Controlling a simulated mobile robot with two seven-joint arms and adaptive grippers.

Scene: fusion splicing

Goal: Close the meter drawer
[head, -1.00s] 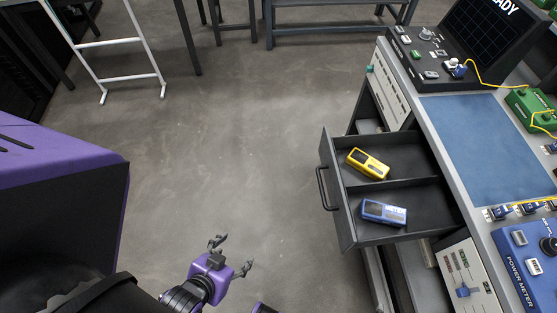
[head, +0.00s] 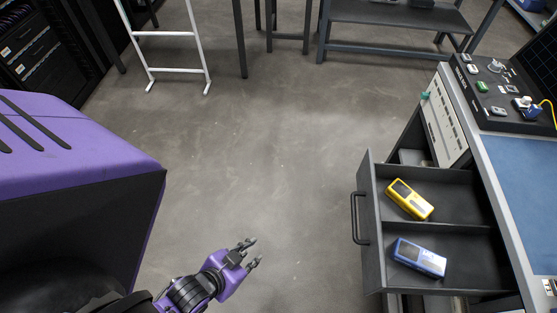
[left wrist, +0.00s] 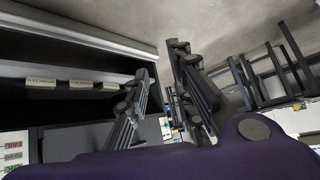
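The meter drawer (head: 371,264) stands pulled out of the workbench at the right of the head view. Its black bar handle (head: 355,218) is on the front panel, facing left. A yellow meter (head: 409,199) lies in the far compartment and a blue meter (head: 419,257) in the near one. My left gripper (head: 254,251) is left of the handle and apart from it, fingers spread and empty, pointing toward the drawer side. Its two fingers also show apart in the left wrist view (left wrist: 162,60). My right gripper is not in view.
The workbench top with a blue mat (head: 525,170) and a black control panel (head: 500,90) is above the drawer. Bare floor (head: 270,150) lies between my left arm and the drawer. A white frame (head: 172,60) and a dark rack (head: 50,50) stand at the back left.

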